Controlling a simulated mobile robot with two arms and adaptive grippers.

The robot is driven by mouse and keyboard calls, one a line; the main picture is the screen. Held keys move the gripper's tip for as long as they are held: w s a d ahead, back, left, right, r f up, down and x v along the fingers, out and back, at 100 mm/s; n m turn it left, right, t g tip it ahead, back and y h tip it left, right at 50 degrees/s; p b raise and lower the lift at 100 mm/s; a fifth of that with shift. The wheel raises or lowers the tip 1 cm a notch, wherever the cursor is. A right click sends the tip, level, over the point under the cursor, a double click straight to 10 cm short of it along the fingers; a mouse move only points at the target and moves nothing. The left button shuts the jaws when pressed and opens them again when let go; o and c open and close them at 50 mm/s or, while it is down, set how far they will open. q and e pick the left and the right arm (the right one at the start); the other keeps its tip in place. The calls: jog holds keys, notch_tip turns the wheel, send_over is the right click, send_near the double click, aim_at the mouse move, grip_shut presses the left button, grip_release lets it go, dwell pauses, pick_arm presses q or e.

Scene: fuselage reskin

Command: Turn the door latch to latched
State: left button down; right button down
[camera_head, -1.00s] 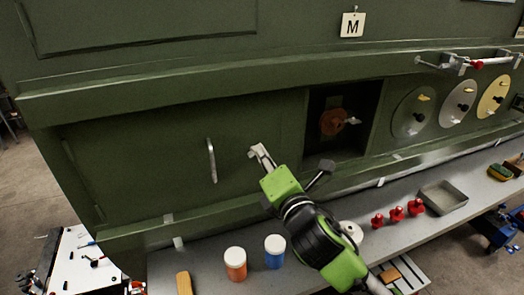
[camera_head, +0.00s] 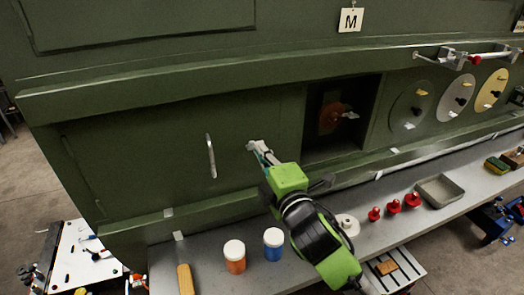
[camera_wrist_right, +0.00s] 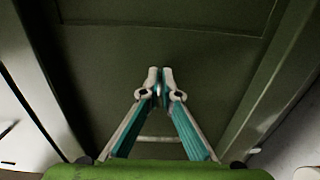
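The green door panel (camera_head: 120,165) fills the left middle of the head view. A pale, upright bar handle (camera_head: 210,156) is on it; I cannot tell whether this is the door latch. My right gripper (camera_head: 254,147) is in front of the panel, right of the handle and apart from it. In the right wrist view the fingertips (camera_wrist_right: 160,78) are drawn together; no latch shows clearly between them. A pale crossbar (camera_wrist_right: 158,139) shows behind the fingers there; I cannot tell what it is. My left gripper is not in view.
A dark recess with a red-brown fitting (camera_head: 333,115) is right of my gripper. Below, the grey shelf (camera_head: 205,262) carries an orange jar (camera_head: 234,257), a blue jar (camera_head: 273,245), red knobs (camera_head: 393,207) and a grey tray (camera_head: 440,190). Round discs (camera_head: 458,95) are at the right.

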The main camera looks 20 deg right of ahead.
jog(key=shift+r, duration=0.1)
jog(key=c, duration=2.3)
grip_release()
jog(key=shift+w+a, duration=0.1)
jog(key=shift+w, duration=0.05)
jog(key=s, duration=0.7)
jog(key=shift+s, duration=0.3)
